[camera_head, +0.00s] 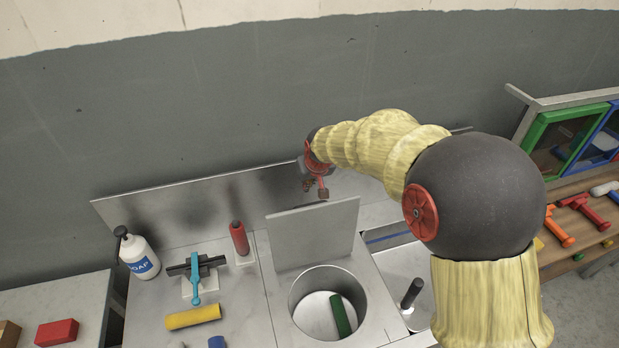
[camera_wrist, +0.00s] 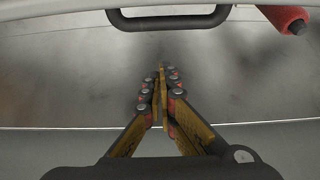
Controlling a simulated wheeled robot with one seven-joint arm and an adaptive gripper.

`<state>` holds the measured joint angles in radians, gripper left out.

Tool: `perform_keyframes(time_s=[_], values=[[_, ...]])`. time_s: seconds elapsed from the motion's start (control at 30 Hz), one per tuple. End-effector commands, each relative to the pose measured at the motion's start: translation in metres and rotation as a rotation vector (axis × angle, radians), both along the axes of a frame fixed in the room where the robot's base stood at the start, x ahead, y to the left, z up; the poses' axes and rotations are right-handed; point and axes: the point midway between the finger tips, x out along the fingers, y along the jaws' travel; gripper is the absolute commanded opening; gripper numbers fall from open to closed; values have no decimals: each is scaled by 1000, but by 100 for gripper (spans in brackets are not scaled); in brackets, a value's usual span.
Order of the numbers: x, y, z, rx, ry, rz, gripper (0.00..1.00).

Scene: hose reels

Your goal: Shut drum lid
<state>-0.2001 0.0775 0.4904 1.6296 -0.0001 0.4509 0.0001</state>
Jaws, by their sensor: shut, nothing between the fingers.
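The drum lid (camera_head: 315,232) is a flat grey plate standing raised, nearly upright, behind the round drum opening (camera_head: 300,290) in the counter. A dark green cylinder (camera_head: 341,315) is inside the drum. My gripper (camera_head: 322,193) is just above and behind the lid's top edge, and seems apart from it. In the wrist view my gripper (camera_wrist: 162,70) has its fingertips together, with nothing between them. A black bar handle (camera_wrist: 168,20) lies ahead of the fingertips, below a pale edge that looks like the lid. The handle is hidden in the head view.
A red cylinder (camera_head: 239,238) stands left of the lid and also shows in the wrist view (camera_wrist: 286,18). A soap bottle (camera_head: 138,254), blue-handled fixture (camera_head: 195,282) and yellow cylinder (camera_head: 193,316) are further left. A black post (camera_head: 411,292) stands right of the drum.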

Motion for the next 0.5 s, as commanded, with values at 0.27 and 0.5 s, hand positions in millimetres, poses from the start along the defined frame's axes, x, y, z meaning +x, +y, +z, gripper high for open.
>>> perform_keyframes(time_s=[0.27, 0.5], values=[[-29, -6, -1, 1, -3, 0, 0], [-34, -7, -2, 1, -3, 0, 0]])
